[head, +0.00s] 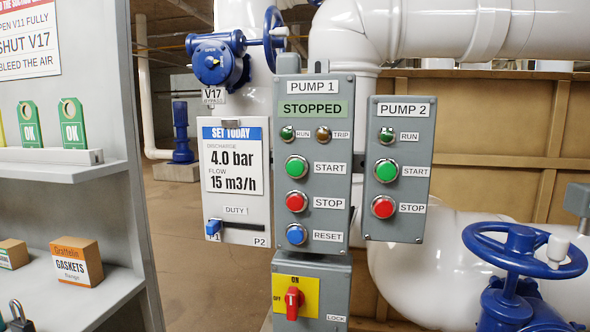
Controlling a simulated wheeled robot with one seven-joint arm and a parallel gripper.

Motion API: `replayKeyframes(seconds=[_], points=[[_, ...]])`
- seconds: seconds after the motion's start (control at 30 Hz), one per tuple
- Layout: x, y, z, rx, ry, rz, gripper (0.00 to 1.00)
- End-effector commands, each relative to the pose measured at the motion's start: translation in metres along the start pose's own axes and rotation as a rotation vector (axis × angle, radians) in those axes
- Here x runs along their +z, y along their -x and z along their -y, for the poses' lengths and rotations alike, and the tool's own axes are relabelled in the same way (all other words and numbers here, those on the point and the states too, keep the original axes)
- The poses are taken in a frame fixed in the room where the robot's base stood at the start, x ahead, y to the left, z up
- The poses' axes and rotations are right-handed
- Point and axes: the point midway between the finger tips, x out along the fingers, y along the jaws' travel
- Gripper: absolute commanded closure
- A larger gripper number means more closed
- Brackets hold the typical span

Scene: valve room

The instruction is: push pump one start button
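The pump 1 panel (338,210) is a grey box in the middle of the head view, labelled PUMP 1, with a green STOPPED display (313,109). Its green start button (296,167) sits left of the START label. Below it are the red stop button (296,201) and the blue reset button (296,234). Its RUN lamp (287,133) and TRIP lamp (322,133) look dark. The pump 2 panel (412,225) stands to the right with its own green start button (386,170). My gripper is not in view.
A yellow-backed red switch (292,303) is below the pump 1 panel. A white duty board (216,190) hangs left. Blue handwheels stand at the lower right (524,250) and top (275,38). A grey shelf (78,172) fills the left. White pipes (445,30) run behind.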

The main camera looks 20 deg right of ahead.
Motion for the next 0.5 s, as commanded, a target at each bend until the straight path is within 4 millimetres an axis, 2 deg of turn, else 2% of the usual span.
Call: replayKeyframes(seconds=[0.1, 0.5], points=[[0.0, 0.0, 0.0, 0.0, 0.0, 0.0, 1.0], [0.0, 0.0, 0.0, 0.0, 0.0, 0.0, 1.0]])
